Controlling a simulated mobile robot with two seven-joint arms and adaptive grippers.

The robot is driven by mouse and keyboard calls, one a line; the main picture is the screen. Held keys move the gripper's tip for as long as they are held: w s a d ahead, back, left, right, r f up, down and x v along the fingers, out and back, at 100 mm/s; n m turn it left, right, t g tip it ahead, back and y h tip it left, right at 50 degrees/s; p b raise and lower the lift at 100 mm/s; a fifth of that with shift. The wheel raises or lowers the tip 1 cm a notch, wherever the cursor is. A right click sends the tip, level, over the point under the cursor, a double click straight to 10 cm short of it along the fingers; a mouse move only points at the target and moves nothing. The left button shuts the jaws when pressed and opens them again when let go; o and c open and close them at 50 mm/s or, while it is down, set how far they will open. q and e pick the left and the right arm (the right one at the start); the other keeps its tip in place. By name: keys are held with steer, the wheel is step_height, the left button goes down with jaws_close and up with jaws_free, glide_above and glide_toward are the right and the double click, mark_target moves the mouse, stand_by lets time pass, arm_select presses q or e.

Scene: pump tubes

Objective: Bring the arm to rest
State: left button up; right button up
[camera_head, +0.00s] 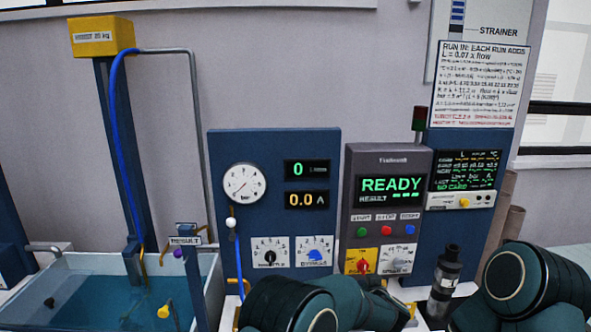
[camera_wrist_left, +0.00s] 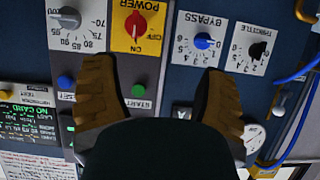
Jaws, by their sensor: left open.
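My left gripper (camera_wrist_left: 158,72) is open and empty in the left wrist view, its two orange fingers spread wide in front of the panels. The green START button (camera_wrist_left: 138,91) shows between the fingers, and the red POWER knob (camera_wrist_left: 135,25) on its yellow plate shows beyond the fingertips. I cannot tell whether the fingers touch the panel. In the head view, dark green arm links of mine cover the bottom centre and bottom right, and the left fingers are mostly hidden there. My right gripper is not in view.
The control box (camera_head: 392,160) reads READY. Left of it stands the blue gauge panel (camera_head: 265,215) with dials and readouts at 0 and 0.0 A. A water tank (camera_head: 212,285) is at the lower left. A dark strainer body (camera_head: 446,275) stands near my arm links.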

arm_select(q)
steer(key=w+a+f+g+b, duration=0.1)
steer(key=a+f+b, duration=0.1)
steer(key=a+f, duration=0.55)
steer(key=s+a+f+g+h+b, duration=0.2)
steer(key=s+a+f+g+b, duration=0.2)
steer(key=s+a+f, duration=0.85)
steer(key=s+a+f+g+h+b, duration=0.1)
steer(key=s+a+f+g, duration=0.2)
steer(key=s, duration=0.7)
steer(key=s+a+f+n+g+h+b, duration=0.1)
steer(key=s+a+f+g+b, duration=0.1)
steer(key=s+a+f, duration=0.4)
steer(key=s+g, duration=0.1)
steer(key=s, duration=0.4)
steer(key=shift+n, duration=0.3)
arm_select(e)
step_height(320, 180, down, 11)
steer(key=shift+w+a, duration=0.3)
